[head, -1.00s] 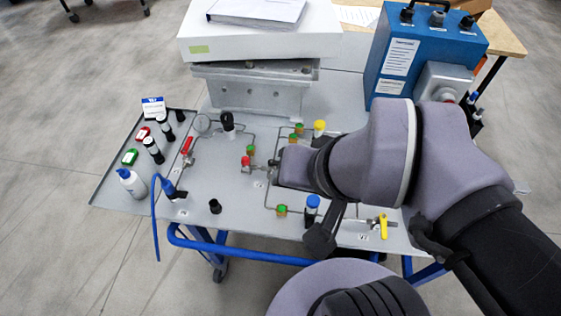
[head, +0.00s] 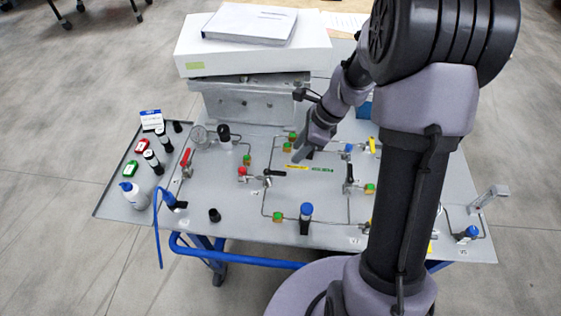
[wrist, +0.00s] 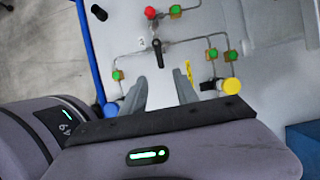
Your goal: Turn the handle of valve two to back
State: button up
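A small valve with a black lever handle (head: 275,173) sits on the panel left of centre, beside a red-topped fitting (head: 242,172). Its handle points right in the head view. I take it for valve two, but its label is too small to read surely. In the wrist view this handle (wrist: 157,53) lies just beyond my fingertips, in line with the gap between them. My gripper (head: 299,155) is above the panel, behind and right of the handle. In the wrist view my gripper (wrist: 165,82) has its two fingers apart and nothing between them.
Another black-handled valve (head: 349,178) stands to the right and a red-handled valve (head: 186,160) to the left. A blue-capped fitting (head: 306,211) stands in front. A metal block (head: 255,100) under a white box (head: 250,55) rises behind. My arm covers part of the panel's right side.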

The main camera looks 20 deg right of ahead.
aim_at(280, 172)
jog(key=b+x, duration=0.3)
jog(key=x, duration=0.8)
jog(key=shift+f+b, duration=0.2)
jog(key=shift+b, duration=0.15)
grip_shut()
